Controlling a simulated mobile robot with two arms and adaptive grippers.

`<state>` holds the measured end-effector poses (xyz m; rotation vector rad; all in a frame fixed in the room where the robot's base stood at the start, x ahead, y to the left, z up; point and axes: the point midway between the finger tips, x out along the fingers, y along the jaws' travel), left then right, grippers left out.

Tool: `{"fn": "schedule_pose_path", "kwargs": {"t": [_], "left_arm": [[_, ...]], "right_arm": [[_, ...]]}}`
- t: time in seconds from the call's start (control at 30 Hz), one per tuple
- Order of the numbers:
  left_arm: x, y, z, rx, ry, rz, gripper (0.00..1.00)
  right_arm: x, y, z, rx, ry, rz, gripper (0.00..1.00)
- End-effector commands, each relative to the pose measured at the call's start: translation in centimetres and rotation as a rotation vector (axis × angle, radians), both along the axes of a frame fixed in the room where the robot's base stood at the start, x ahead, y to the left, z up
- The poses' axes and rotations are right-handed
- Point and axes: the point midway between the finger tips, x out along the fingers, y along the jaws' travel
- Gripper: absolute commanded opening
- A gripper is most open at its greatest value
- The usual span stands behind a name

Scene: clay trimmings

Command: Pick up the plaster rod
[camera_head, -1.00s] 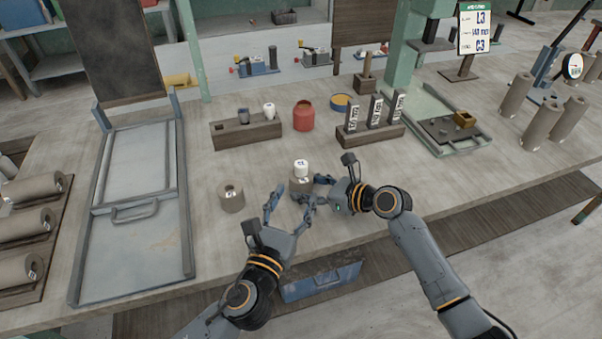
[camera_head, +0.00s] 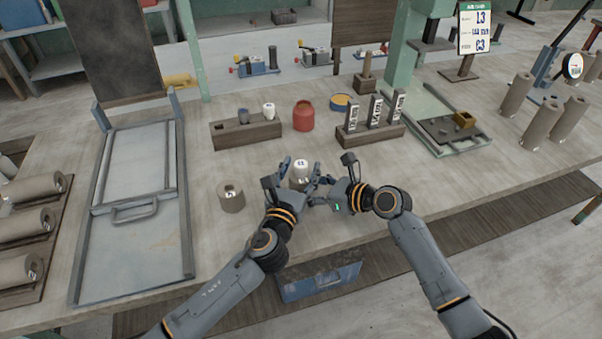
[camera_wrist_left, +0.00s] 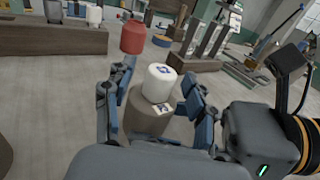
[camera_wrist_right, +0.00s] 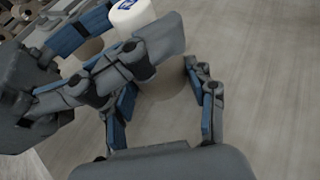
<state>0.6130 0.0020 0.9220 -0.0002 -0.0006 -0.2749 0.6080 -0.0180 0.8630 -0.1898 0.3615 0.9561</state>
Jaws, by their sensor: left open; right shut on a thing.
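A short white cylinder with a blue mark (camera_head: 300,166), which I take for the plaster rod, stands upright on top of a clay cylinder (camera_wrist_left: 143,113). It also shows in the left wrist view (camera_wrist_left: 159,83) and at the top of the right wrist view (camera_wrist_right: 130,14). My left gripper (camera_head: 294,172) is open, its fingers (camera_wrist_left: 152,112) on either side of the clay cylinder and the white piece. My right gripper (camera_head: 318,188) is shut on the clay cylinder from the right. The fingers hide much of the clay cylinder in the head view.
A hollow clay cylinder (camera_head: 231,196) stands just left. Behind are a wooden block (camera_head: 232,134) holding a grey and a white plug, a red jar (camera_head: 303,116) and a labelled block rack (camera_head: 368,135). A metal tray (camera_head: 150,262) lies left. The bench's front edge is close.

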Motion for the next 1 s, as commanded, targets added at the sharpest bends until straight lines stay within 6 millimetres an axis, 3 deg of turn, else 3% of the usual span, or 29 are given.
{"fn": "schedule_pose_path", "kwargs": {"t": [0.3,0.57,0.87,1.0], "left_arm": [[0.6,-0.1,0.0,0.0,0.001,0.0,0.54],[0.5,-0.1,-0.1,0.0,0.001,0.0,0.01],[0.6,-0.1,0.2,0.001,-0.001,0.0,0.0],[0.6,-0.2,2.1,-0.001,-0.007,-0.001,0.0]], "right_arm": [[0.0,-0.1,-0.1,-0.002,0.001,-0.001,0.14],[0.0,0.0,-0.1,-0.002,0.001,-0.001,0.14],[0.0,0.0,-0.1,-0.002,0.001,-0.001,0.14],[0.0,-0.1,-0.1,-0.002,0.001,-0.001,0.14]]}}
